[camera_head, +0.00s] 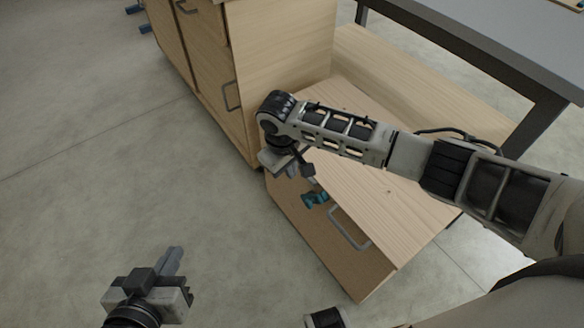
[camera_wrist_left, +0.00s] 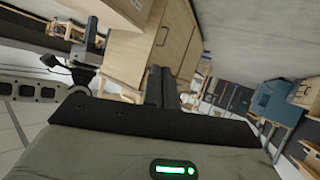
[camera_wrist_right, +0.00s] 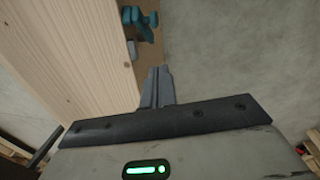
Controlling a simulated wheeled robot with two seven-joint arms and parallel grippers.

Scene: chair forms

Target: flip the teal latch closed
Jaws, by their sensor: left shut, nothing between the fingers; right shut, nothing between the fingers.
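The teal latch (camera_head: 315,199) is on the front face of a low wooden chest (camera_head: 345,250), close under the lid's edge and left of a grey handle. In the right wrist view the latch (camera_wrist_right: 140,22) shows at the top, with a small grey metal plate (camera_wrist_right: 132,49) below it. My right gripper (camera_head: 309,181) is shut and empty, just above the latch in the head view. Its fingertips (camera_wrist_right: 158,70) look apart from the latch. My left gripper (camera_head: 174,258) is shut and empty over the floor at lower left; its fingers show in the left wrist view (camera_wrist_left: 160,78).
A taller wooden cabinet (camera_head: 275,45) with grey handles stands behind the chest. A dark-framed grey table (camera_head: 480,35) is at upper right. My right arm crosses over the chest lid. The concrete floor (camera_head: 90,180) on the left is clear.

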